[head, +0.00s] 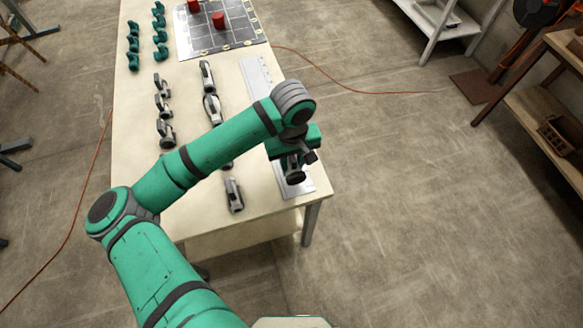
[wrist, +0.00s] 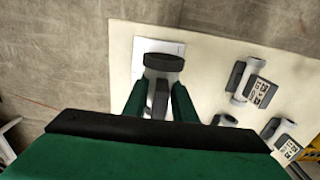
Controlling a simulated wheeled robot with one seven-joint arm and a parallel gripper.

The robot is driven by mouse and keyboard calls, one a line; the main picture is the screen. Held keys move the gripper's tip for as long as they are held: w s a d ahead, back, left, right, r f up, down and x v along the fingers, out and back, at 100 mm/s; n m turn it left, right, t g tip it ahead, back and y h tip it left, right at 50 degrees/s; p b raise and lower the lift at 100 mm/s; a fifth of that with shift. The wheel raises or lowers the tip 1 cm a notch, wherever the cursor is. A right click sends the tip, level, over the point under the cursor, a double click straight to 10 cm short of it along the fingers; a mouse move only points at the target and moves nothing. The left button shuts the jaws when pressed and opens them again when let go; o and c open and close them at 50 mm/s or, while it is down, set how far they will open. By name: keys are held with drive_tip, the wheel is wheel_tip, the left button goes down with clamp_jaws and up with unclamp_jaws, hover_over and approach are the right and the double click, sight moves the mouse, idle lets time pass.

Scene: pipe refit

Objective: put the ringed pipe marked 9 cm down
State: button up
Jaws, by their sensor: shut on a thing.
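My gripper (head: 295,163) is shut on a dark grey pipe piece (wrist: 158,98) over the near right corner of the table. In the wrist view its two green fingers (wrist: 157,100) stand on either side of the piece, whose wide dark end (wrist: 163,62) shows beyond the fingertips. In the head view the held piece (head: 296,177) is partly hidden by my gripper. A pale plate (head: 302,187) lies on the table below it, also seen in the wrist view (wrist: 141,47). I cannot read any 9 cm mark or make out rings, nor tell whether the piece touches the plate.
The table (head: 262,207) holds several grey-and-white fittings, one (head: 233,195) left of my gripper. Several green pieces (head: 159,35) stand farther back. Two red cylinders (head: 218,20) stand on a gridded board (head: 240,32). Another pale plate (head: 256,77) lies behind my gripper. Table edges are close.

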sight(291, 169)
drive_tip(key=shift+w+a+f, duration=0.1)
drive_tip(key=shift+w+f, duration=0.45)
drive_tip(key=shift+f, duration=0.1)
drive_tip(key=shift+w+f, duration=0.15)
drive_tip(key=shift+f, duration=1.5)
drive_tip(key=shift+f, duration=0.2)
drive_tip(key=o, duration=1.1)
drive_tip(key=shift+r, duration=0.15)
wheel_tip(291, 169, up, 12)
drive_tip(key=shift+r, duration=0.1)
